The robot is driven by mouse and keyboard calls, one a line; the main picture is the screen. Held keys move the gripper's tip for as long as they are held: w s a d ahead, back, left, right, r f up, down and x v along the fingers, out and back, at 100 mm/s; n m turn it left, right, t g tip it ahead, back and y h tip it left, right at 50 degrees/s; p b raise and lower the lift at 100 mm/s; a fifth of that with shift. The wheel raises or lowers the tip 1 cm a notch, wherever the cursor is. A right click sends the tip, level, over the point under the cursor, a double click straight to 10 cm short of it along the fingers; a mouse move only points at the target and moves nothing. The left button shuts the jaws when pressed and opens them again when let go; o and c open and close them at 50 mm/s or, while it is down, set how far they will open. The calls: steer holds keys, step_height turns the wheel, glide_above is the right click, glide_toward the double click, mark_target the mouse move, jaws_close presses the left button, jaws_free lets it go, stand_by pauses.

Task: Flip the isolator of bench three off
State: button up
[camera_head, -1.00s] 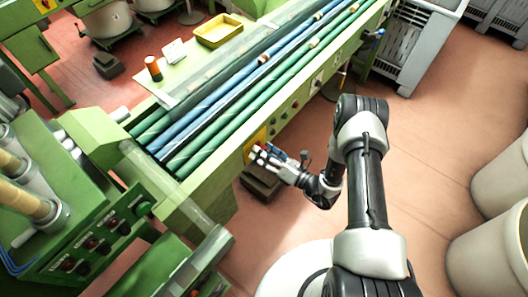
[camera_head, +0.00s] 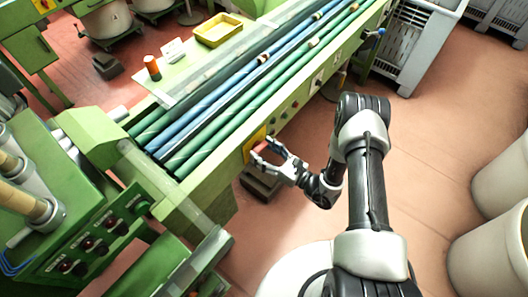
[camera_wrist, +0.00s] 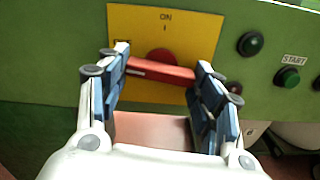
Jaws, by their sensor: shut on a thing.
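The isolator is a yellow plate (camera_wrist: 190,32) with a red rotary handle (camera_wrist: 160,69) on the green bench front. "ON" and "I" are printed above the handle; a label at the plate's left is partly hidden by a finger. The handle lies nearly level in the wrist view, its right end slightly lower. My gripper (camera_wrist: 160,75) is shut on the handle, one blue-padded finger at each end. In the head view my gripper (camera_head: 268,152) reaches the yellow plate (camera_head: 254,145) from the right.
Green and dark push buttons (camera_wrist: 251,44) sit right of the plate, one marked START. Long green and blue tubes (camera_head: 250,90) lie on the bench above. A dark foot pedal (camera_head: 262,182) is on the floor below.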

steer(key=shift+n, duration=0.7)
steer(key=o, duration=1.1)
steer(key=shift+c, duration=0.2)
steer(key=shift+d, duration=0.1)
steer(key=v, duration=1.2)
steer(key=shift+r, duration=0.1)
